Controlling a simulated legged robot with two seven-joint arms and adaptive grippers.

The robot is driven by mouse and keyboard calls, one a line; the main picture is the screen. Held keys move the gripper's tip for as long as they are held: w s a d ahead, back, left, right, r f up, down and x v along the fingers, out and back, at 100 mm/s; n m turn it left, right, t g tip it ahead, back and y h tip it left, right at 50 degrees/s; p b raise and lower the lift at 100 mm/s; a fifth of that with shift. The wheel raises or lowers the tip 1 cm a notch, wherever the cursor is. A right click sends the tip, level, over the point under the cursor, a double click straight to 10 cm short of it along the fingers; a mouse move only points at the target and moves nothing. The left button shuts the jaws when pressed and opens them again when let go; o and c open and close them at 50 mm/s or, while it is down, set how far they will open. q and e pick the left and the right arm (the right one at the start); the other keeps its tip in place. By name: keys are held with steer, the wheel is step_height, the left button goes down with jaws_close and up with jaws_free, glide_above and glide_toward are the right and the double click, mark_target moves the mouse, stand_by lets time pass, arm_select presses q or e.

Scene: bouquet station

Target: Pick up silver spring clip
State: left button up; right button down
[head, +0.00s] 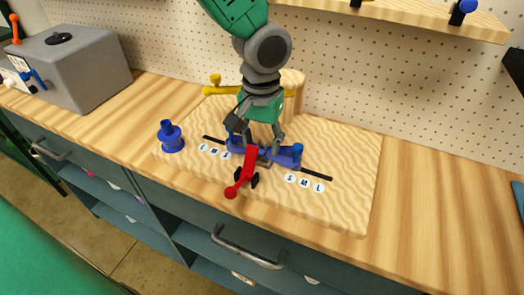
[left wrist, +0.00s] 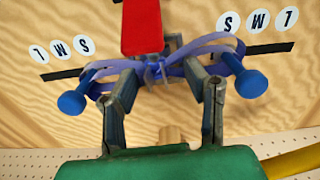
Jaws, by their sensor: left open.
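I cannot clearly make out a separate silver spring clip. A small grey metal part (left wrist: 174,42) shows beside the red lever (left wrist: 142,25), and I cannot tell whether it is the clip. A blue ribbon bow (left wrist: 200,50) is looped around two blue pegs (left wrist: 72,102) (left wrist: 252,82) on the wooden board. My left gripper (head: 257,140) points down over the bow. In the left wrist view its two fingers (left wrist: 165,90) are apart, with the bow's knot between or just beyond the tips. Contact cannot be told. My right gripper is not in view.
The red lever (head: 242,172) projects toward the board's front. A blue spool-like piece (head: 170,138) stands left on the board (head: 340,150). A yellow-handled item (head: 215,85) is behind the gripper. A grey box (head: 75,65) stands at the far left. The board's right side is clear.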

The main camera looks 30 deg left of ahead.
arm_select(q)
steer(key=shift+w+f, duration=0.1)
steer(key=shift+f, duration=0.6)
steer(key=shift+d+r, duration=0.1)
steer(key=shift+d, duration=0.1)
jaws_close()
steer(key=shift+r, duration=0.1)
